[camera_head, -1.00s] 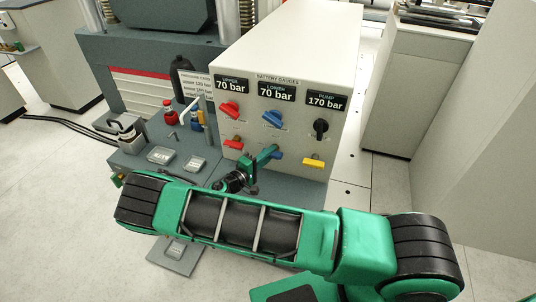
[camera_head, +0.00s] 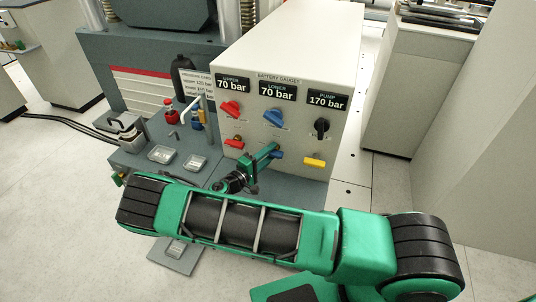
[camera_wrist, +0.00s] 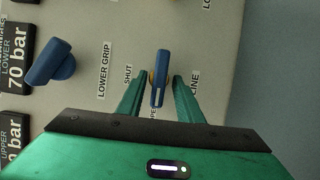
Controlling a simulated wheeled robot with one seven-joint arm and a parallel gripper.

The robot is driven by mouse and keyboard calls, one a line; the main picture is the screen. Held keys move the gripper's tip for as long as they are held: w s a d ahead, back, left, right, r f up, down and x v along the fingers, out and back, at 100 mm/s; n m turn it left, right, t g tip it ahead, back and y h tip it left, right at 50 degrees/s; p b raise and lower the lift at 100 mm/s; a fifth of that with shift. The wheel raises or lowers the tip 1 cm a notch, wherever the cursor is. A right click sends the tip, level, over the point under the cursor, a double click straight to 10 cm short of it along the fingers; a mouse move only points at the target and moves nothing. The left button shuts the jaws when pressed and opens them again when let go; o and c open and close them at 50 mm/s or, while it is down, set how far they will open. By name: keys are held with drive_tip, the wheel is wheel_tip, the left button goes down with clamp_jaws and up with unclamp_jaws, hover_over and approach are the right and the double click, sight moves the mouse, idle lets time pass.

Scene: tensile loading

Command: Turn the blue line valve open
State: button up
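The blue line valve handle (camera_head: 278,155) is low in the middle column of the white panel, mostly behind my gripper in the head view. In the wrist view the blue handle (camera_wrist: 160,78) stands between my two green fingers, lengthwise along them, with a white mark on its near end. The printed words SHUT, LINE and a partly hidden OPEN surround it. My gripper (camera_head: 268,154) also fills the lower wrist view (camera_wrist: 158,82). Its fingers are open, one on each side of the handle, with a small gap showing on both sides.
Above it is a larger blue lower grip valve (camera_head: 274,117), also in the wrist view (camera_wrist: 50,63). Red valves (camera_head: 230,109) are to the left; a black knob (camera_head: 321,128) and a yellow handle (camera_head: 313,162) are to the right. Metal trays (camera_head: 161,154) lie on the bench.

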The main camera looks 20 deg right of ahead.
drive_tip(key=v, duration=1.1)
drive_tip(key=shift+w+f, duration=0.1)
drive_tip(key=shift+w, duration=0.1)
